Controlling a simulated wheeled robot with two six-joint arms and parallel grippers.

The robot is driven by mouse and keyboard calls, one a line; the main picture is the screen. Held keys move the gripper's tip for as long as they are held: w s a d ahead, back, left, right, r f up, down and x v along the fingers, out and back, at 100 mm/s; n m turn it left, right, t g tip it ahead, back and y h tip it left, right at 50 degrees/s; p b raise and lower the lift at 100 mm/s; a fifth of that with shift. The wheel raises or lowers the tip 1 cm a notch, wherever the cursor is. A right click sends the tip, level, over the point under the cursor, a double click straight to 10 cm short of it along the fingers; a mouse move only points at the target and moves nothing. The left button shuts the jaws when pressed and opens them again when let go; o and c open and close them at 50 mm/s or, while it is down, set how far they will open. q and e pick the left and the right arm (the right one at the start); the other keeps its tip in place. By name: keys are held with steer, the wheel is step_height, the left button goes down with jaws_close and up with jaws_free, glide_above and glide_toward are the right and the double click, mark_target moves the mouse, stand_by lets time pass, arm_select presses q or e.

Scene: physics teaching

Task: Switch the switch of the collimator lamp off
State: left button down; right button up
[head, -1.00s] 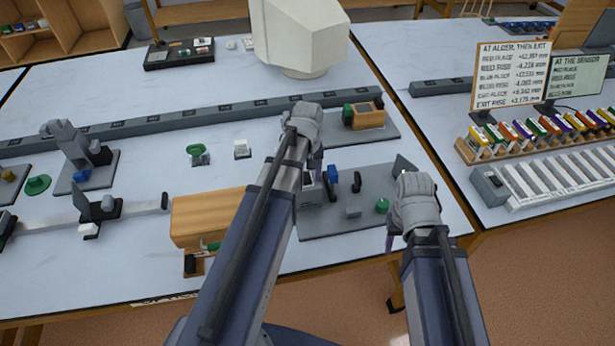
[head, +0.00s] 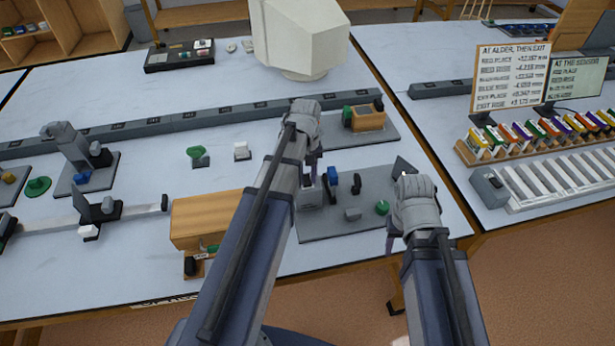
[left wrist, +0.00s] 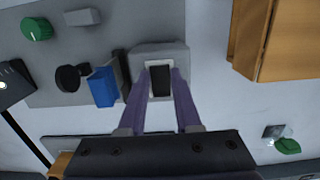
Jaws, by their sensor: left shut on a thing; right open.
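The collimator lamp appears to be the grey box (left wrist: 172,50) on the grey base plate (left wrist: 110,12). Its switch (left wrist: 160,80), a black rocker in a white frame, faces the left wrist camera. My left gripper (left wrist: 162,72) has one purple finger along each side of the switch and is shut on it. In the head view my left gripper (head: 312,160) is over the left end of the plate, and its hand and arm partly hide the lamp. Which way the rocker is tipped cannot be told. My right gripper (head: 415,212) is open and empty at the plate's right front edge.
Beside the lamp stand a blue block (left wrist: 102,87) and a black round piece (left wrist: 70,77). A green knob (left wrist: 37,29) is further off on the plate. A wooden box (head: 208,215) stands close on the left. A long grey rail (head: 170,123) runs behind.

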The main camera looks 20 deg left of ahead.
mark_target(306, 175)
arm_select(q)
steer(key=shift+w+a+g+h, duration=0.2)
steer(key=shift+w+g+h, duration=0.2)
steer(key=shift+g, duration=0.3)
steer(key=shift+s, duration=0.2)
steer(key=c, duration=0.6)
jaws_free()
steer(key=shift+r, duration=0.15)
steer(key=p+v, duration=0.7)
steer(key=shift+w+r, duration=0.2)
steer(key=shift+r, duration=0.1)
steer(key=shift+a, duration=0.1)
